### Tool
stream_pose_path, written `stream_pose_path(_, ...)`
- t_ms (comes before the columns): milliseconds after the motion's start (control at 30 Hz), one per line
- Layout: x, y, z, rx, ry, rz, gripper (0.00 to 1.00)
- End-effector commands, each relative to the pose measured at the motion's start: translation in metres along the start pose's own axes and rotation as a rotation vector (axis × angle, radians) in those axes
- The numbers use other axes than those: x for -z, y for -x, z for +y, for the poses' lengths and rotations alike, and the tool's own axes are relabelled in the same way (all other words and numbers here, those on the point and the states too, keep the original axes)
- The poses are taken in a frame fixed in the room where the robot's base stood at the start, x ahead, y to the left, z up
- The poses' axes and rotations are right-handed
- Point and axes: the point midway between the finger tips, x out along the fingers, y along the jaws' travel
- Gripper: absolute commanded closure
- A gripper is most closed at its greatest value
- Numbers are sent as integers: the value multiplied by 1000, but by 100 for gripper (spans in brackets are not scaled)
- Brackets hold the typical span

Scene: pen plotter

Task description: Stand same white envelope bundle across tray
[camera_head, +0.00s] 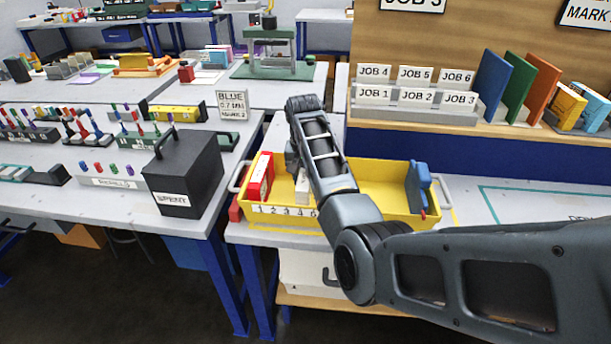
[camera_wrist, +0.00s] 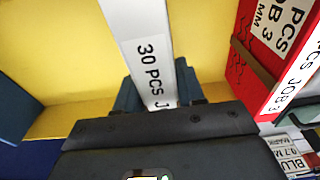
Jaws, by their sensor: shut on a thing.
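The white envelope bundle (camera_wrist: 143,35) with a "30 PCS" label is between the fingers of my gripper (camera_wrist: 160,90) in the wrist view. My gripper is shut on it. In the head view a part of the white bundle (camera_head: 302,190) shows inside the yellow tray (camera_head: 385,207), left of my forearm. The fingers are hidden there behind my arm. The tray also shows as a yellow surface in the wrist view (camera_wrist: 50,50). Whether the bundle touches the tray floor cannot be told.
A red bundle (camera_head: 260,177) stands at the tray's left end, right of the white bundle in the wrist view (camera_wrist: 262,50). A blue object (camera_head: 418,187) is at the tray's right end. A black box (camera_head: 183,172) stands on the left table. The tray's middle right is clear.

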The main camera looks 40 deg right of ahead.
Motion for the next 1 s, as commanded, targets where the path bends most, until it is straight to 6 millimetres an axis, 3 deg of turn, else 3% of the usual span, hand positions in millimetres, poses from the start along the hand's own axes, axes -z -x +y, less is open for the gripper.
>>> stream_pose_path(400, 0, -6, 0, 1, -1, 1, 98)
stream_pose_path(433, 0, -6, 0, 0, -1, 0, 60)
stream_pose_path(700, 0, -5, 0, 1, 0, 0, 36)
stream_pose_path(1000, 0, 0, 0, 1, 0, 2, 36)
